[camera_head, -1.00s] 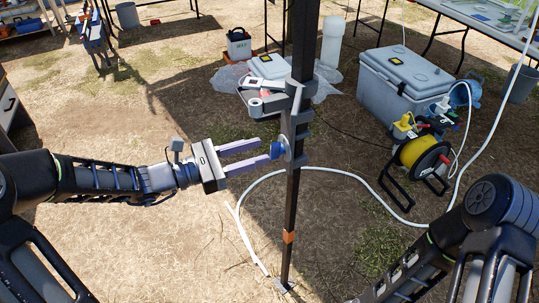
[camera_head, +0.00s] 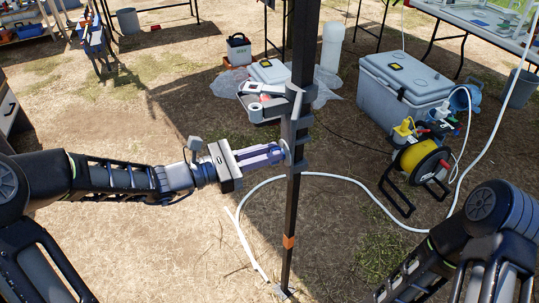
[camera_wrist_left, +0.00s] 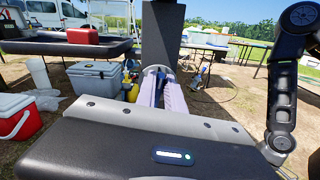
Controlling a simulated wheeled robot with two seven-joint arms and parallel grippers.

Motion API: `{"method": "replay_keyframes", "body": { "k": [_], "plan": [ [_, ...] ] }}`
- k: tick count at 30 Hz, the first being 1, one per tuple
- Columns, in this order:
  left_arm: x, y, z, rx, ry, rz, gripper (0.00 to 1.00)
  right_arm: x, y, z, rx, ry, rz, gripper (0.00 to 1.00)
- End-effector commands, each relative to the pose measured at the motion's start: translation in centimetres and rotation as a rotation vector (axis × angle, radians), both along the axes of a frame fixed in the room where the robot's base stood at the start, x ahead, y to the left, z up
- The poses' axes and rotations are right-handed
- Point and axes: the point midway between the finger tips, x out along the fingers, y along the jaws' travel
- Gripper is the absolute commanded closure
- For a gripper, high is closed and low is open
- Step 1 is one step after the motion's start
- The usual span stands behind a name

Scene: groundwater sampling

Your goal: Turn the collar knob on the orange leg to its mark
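The leg is a dark upright post (camera_head: 293,200) with an orange band (camera_head: 289,241) near its foot. In the left wrist view the fingers (camera_wrist_left: 163,92) meet the knob (camera_wrist_left: 156,70) in front of the dark post (camera_wrist_left: 162,35). No mark can be made out. My right gripper is out of view; only its arm shows.
A grey cooler (camera_head: 405,90) and a yellow cable reel (camera_head: 419,156) stand to the right. A white hose (camera_head: 340,174) lies on the ground behind the post. The ground at left is open.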

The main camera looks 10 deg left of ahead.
Motion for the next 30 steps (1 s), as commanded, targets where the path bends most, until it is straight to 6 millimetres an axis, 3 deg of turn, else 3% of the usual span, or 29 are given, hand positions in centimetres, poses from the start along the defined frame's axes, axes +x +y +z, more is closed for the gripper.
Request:
{"method": "replay_keyframes", "body": {
  "k": [4, 12, 21, 30],
  "plan": [
    [0.0, 0.0, 0.0, 0.0, 0.0, 0.0, 1.0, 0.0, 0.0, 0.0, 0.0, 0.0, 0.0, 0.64],
    [0.0, 0.0, 0.1, -0.002, 0.003, 0.0, 1.0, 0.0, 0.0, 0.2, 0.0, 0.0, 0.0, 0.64],
    [0.2, 0.1, 0.4, -0.067, 0.106, -0.001, 1.0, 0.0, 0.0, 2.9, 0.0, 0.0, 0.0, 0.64],
    [0.2, 0.1, 0.0, -0.079, 0.125, 0.0, 1.0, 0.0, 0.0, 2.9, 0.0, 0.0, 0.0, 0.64]
  ]
}}
